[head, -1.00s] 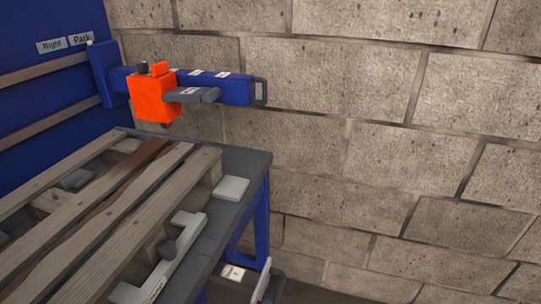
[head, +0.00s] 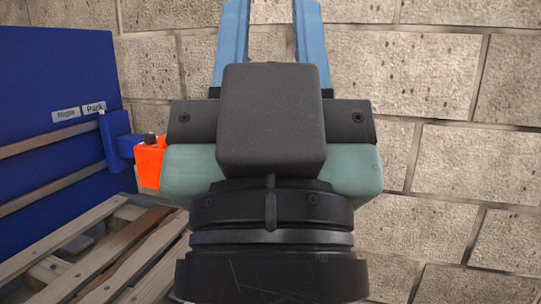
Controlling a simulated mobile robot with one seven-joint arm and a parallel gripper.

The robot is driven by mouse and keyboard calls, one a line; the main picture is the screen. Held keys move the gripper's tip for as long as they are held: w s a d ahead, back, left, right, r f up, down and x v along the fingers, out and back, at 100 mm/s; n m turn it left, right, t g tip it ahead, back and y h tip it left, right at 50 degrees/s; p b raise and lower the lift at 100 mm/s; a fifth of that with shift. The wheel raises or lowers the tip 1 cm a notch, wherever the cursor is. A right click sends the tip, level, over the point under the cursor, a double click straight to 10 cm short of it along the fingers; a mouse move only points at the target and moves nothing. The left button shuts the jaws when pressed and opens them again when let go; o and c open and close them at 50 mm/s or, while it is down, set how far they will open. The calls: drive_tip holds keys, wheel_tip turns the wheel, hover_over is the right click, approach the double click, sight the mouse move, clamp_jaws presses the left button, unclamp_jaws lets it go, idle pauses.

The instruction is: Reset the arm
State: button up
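My gripper (head: 271,40) fills the middle of the head view, pointing up and away. Its two blue fingers stand apart with brick wall showing between them, and nothing is held there. The fingertips run out of the top of the picture. My gripper's body hides much of the blue gantry arm (head: 120,146) and most of the bench. Part of the orange block (head: 149,166) on that gantry arm shows just left of my gripper.
A wooden pallet (head: 120,240) lies at lower left. A blue panel (head: 55,110) with two rails and labels reading "Park" and probably "Right" stands behind it. A stone block wall (head: 460,160) closes off the back and right.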

wheel_tip(320, 180, up, 18)
drive_tip(key=p, duration=1.6)
drive_tip(key=shift+f, duration=0.2)
